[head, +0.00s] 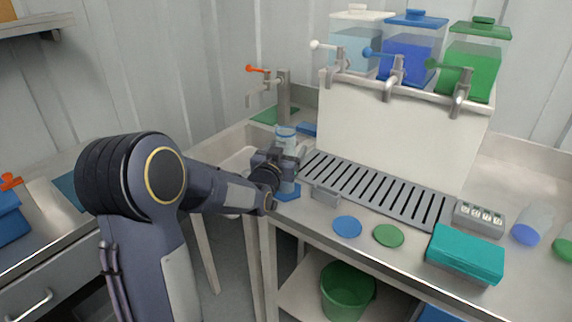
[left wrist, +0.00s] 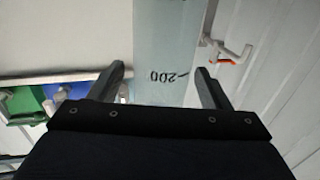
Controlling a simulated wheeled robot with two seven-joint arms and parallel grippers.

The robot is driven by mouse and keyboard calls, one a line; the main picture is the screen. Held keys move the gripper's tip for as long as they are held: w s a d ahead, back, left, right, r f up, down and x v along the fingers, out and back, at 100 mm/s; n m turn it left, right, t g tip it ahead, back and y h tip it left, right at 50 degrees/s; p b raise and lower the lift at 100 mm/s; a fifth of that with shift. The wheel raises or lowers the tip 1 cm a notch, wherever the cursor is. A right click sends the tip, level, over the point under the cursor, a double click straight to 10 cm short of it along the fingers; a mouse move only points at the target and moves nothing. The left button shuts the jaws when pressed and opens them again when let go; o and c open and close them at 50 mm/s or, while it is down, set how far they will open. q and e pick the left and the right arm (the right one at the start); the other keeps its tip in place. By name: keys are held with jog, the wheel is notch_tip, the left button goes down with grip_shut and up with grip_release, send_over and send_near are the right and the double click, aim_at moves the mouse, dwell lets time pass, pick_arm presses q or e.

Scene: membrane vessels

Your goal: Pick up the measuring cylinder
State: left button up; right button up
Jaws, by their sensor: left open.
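The measuring cylinder (head: 286,138) is clear and bluish with a blue foot. It stands upright near the left end of the bench. In the left wrist view the cylinder (left wrist: 167,50) shows a dark "200" mark and passes between my fingers. My left gripper (head: 291,161) is at the cylinder, about mid-height, and hides part of it. In the left wrist view my left gripper (left wrist: 160,82) is open, with one finger on each side of the cylinder and gaps showing beside it. My right gripper is not in view.
A slotted drain grate (head: 372,187) lies right of the cylinder, below tanks with taps. A grey tap with an orange lever (head: 283,95) stands behind it. A blue disc (head: 347,227), a green disc (head: 388,236) and a teal box (head: 466,255) lie toward the front edge.

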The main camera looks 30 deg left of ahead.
pick_arm(q)
jog(key=shift+w+a, duration=0.25)
jog(key=shift+w, duration=0.9)
jog(key=c, duration=1.4)
jog(key=shift+o, duration=0.2)
